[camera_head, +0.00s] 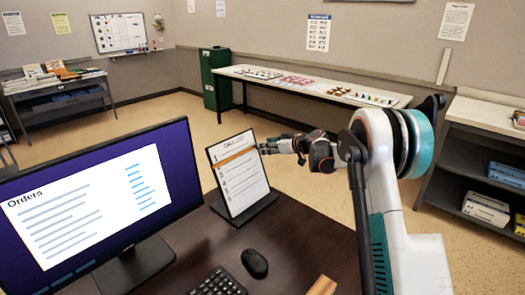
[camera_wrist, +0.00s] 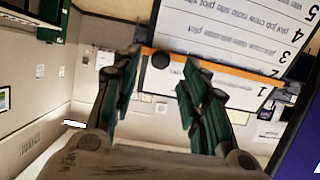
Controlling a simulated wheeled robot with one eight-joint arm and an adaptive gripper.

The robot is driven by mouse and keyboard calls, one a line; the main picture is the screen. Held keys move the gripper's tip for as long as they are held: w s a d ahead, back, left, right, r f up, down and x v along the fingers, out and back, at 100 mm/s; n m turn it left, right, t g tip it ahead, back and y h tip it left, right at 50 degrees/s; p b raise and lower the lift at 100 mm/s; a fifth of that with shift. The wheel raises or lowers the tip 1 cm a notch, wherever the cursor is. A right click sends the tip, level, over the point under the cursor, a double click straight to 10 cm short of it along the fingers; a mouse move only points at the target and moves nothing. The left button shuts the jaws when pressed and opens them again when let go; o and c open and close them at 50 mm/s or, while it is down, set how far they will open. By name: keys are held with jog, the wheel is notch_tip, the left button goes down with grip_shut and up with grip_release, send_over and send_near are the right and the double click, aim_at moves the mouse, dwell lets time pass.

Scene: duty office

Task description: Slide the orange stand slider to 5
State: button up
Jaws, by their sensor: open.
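The document stand (camera_head: 240,178) stands upright on the dark desk, with a white numbered sheet on it. Its orange slider (camera_head: 236,158) lies across the upper part of the sheet. In the wrist view the stand (camera_wrist: 235,30) appears upside down with numbers 1 to 5, and the orange slider (camera_wrist: 225,66) lies by row 1. A round black knob (camera_wrist: 161,61) is at the slider's end. My gripper (camera_head: 268,147) is beside the stand's right edge. In the wrist view my gripper (camera_wrist: 158,72) is open, its green-padded fingers on either side of the knob; contact cannot be told.
A monitor (camera_head: 95,200) stands close to the stand's left. A keyboard (camera_head: 218,283), a mouse (camera_head: 254,263) and a tan object (camera_head: 322,286) lie on the desk in front. A long table (camera_head: 350,92) stands farther back. Open floor lies beyond the desk.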

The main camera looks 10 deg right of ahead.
jog(key=shift+b+x, duration=0.45)
jog(key=shift+x, duration=1.5)
jog(key=shift+c, duration=0.6)
grip_shut()
